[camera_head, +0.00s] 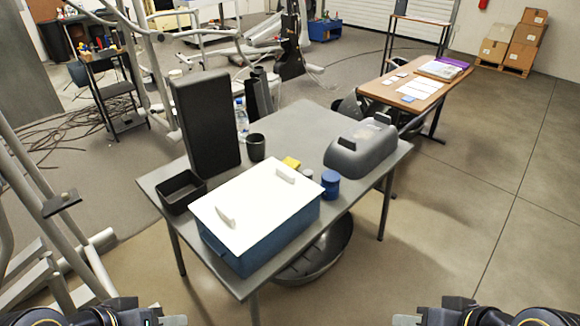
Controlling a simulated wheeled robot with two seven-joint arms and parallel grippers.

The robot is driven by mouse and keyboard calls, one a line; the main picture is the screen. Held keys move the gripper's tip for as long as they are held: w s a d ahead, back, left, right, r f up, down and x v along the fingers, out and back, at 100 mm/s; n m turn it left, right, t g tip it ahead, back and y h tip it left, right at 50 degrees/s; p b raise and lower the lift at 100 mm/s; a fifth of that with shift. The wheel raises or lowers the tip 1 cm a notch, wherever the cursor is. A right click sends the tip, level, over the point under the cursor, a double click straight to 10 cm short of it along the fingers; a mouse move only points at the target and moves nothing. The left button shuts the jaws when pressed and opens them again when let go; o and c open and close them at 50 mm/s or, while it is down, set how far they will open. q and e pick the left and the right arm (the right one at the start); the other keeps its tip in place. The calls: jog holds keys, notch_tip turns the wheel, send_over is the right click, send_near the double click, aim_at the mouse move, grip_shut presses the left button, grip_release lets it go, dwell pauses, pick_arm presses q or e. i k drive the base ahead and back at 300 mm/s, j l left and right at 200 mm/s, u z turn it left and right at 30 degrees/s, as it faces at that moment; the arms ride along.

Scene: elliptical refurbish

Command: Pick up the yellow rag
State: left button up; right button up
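A small yellow item (291,162), probably the rag, lies on the grey table (300,124) behind a blue box (262,236). Its lower part is partly hidden by the box's white lid (256,202). My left gripper (172,320) shows only in part at the bottom edge, left of and below the table. My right gripper (406,320) shows only in part at the bottom edge, right of the table. Both are well apart from the yellow item. The frame cuts off their fingers, so I cannot tell whether they are open.
A tall black panel (205,122), black tray (180,192), dark cup (256,147), blue jar (330,185) and grey housing (360,148) stand on the table. A round dark basin (318,262) lies underneath. Gym frames stand at left; the right floor is mostly open.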

aim_at(292, 164)
jog(key=i+l+u, duration=0.1)
jog(key=u, duration=0.25)
jog(key=l+u, duration=0.1)
jog(key=u, duration=0.25)
jog(key=i+l+u, duration=0.1)
jog(key=u, duration=0.3)
jog(key=i+l+u, duration=0.15)
jog(key=l, duration=0.2)
jog(key=i+l+u, duration=0.1)
jog(key=l, duration=0.3)
jog(key=i+l+u, duration=0.15)
jog(key=l, duration=0.25)
jog(key=l+u, duration=0.15)
jog(key=l, duration=0.25)
jog(key=i+l, duration=0.1)
jog(key=l, duration=0.3)
